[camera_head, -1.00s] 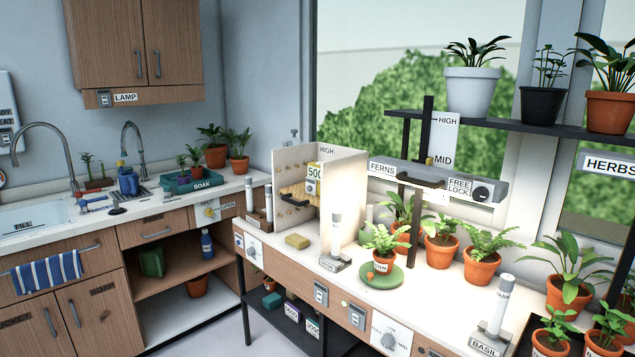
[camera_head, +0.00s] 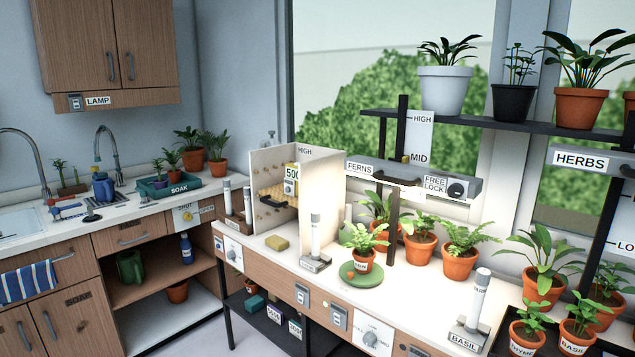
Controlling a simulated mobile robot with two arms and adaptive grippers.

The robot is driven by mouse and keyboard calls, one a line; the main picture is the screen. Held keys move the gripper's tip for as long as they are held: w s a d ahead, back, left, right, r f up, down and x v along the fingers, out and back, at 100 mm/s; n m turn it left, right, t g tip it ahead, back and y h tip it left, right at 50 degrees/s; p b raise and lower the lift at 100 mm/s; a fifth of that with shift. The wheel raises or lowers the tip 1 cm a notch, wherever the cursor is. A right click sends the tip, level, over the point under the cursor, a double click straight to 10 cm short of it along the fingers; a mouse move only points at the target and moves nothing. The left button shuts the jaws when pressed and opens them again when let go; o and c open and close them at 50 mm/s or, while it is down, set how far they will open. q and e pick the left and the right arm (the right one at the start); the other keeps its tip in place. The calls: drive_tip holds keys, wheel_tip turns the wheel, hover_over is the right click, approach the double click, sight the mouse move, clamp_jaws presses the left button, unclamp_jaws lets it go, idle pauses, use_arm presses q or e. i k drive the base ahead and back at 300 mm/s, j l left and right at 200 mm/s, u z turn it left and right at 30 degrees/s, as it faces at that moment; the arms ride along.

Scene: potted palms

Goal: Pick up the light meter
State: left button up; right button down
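No light meter can be told for certain. A small yellow and white item marked "500" (camera_head: 291,180) is by a yellow perforated shelf inside the pale open-fronted box (camera_head: 323,205) on the bench; its lower part is hard to make out. Neither of my grippers is in view.
A potted fern stands on a green saucer (camera_head: 361,278). Several pots crowd the bench's right side. A dark shelf (camera_head: 480,122) and the FERNS lamp bar (camera_head: 405,176) overhang it. Floor shows at lower left.

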sight(291, 180)
drive_tip(key=i+j+z, duration=0.2)
drive_tip(key=z, duration=0.3)
drive_tip(key=i+j+z, duration=0.1)
drive_tip(key=j+z, duration=0.25)
drive_tip(key=z, duration=0.15)
drive_tip(key=i+j+z, duration=0.1)
drive_tip(key=j+z, duration=0.2)
drive_tip(key=z, duration=0.2)
